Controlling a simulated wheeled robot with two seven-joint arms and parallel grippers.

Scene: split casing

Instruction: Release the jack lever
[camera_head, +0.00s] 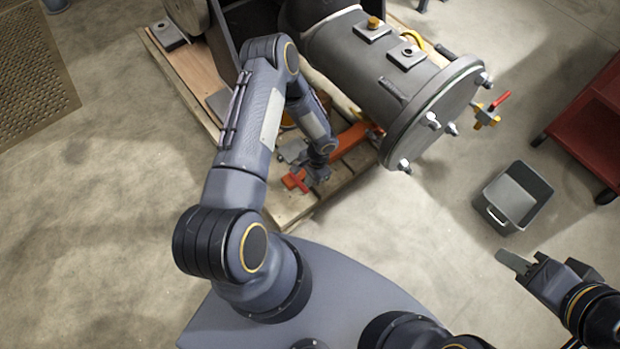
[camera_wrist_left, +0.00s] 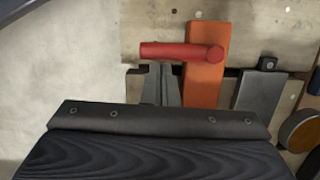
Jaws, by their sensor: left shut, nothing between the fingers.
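The jack lever is a red bar (camera_wrist_left: 178,52) with a rounded end over the orange jack body (camera_wrist_left: 206,85) in the left wrist view. In the head view the red lever (camera_head: 293,182) shows low at the pallet's near end, with the orange jack (camera_head: 352,138) beyond it. My left gripper (camera_head: 312,178) is shut and empty; its fingertips (camera_wrist_left: 162,68) end right at the lever's edge in the wrist view. I cannot tell whether they touch it. My right gripper (camera_head: 518,264) is far off at the lower right, and its jaw gap is unclear.
A large grey flanged casing (camera_head: 370,70) lies above the wooden pallet (camera_head: 290,208), close to my left arm. A grey bin (camera_head: 515,196) stands on the floor at right, and a red cart (camera_head: 590,120) beyond it.

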